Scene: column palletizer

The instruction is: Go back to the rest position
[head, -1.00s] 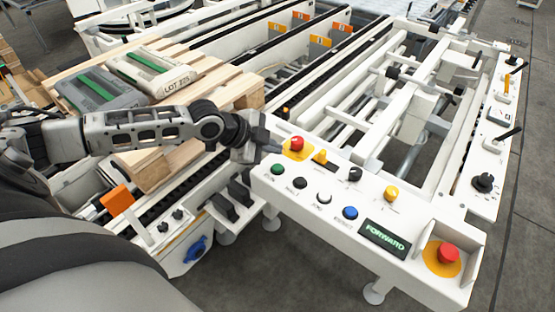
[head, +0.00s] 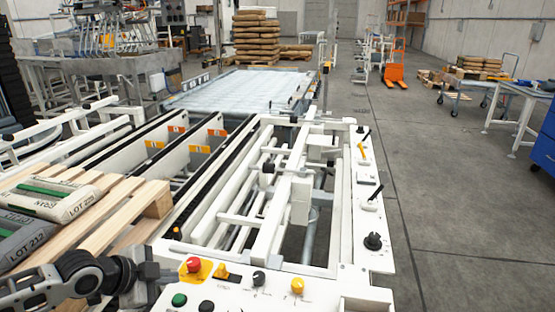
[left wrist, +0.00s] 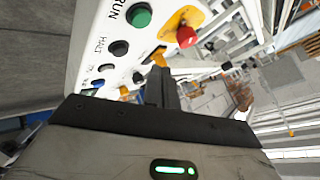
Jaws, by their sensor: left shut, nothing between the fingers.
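My left gripper (head: 168,274) shows at the lower left of the head view, its arm coming in from the left edge. It is shut and empty, beside the control panel's near left corner. In the left wrist view its closed fingers (left wrist: 160,82) point towards the panel (left wrist: 90,45). The panel carries a red button (head: 193,265) on a yellow plate, a green button (head: 179,299) and several knobs. I cannot tell whether the fingertips touch the panel. My right gripper is not in view.
A wooden pallet (head: 120,220) with filled bags (head: 45,197) lies left, close to my left arm. The white conveyor frame (head: 210,215) runs away from me. Grey floor (head: 450,220) on the right is clear. An orange pallet truck (head: 396,68) stands far back.

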